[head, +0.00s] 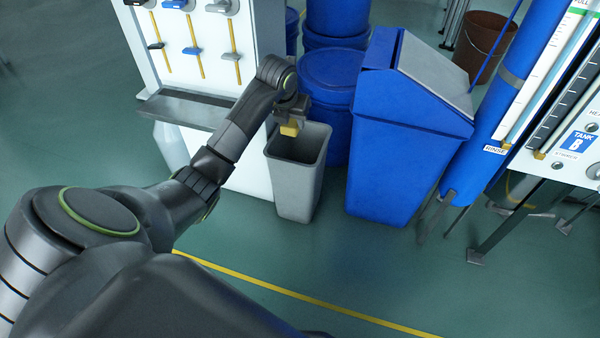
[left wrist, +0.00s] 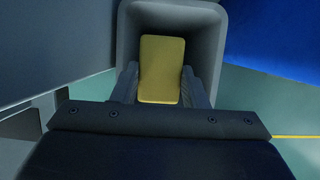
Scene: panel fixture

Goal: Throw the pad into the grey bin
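The yellow pad (head: 289,130) hangs from my left gripper (head: 291,118) at the mouth of the grey bin (head: 295,185). In the left wrist view the pad (left wrist: 161,68) sits between the two fingers of my left gripper (left wrist: 161,88), with a finger against each side. The rim of the grey bin (left wrist: 127,35) frames the pad there. The bin stands upright on the floor, and the part of its inside behind the pad is hidden. My right gripper is not in view.
A large blue bin with a grey lid (head: 405,150) stands right of the grey bin. Blue drums (head: 333,80) are behind it. A white panel stand with a grey shelf (head: 190,108) is on the left. The green floor in front is clear, with a yellow line (head: 300,296).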

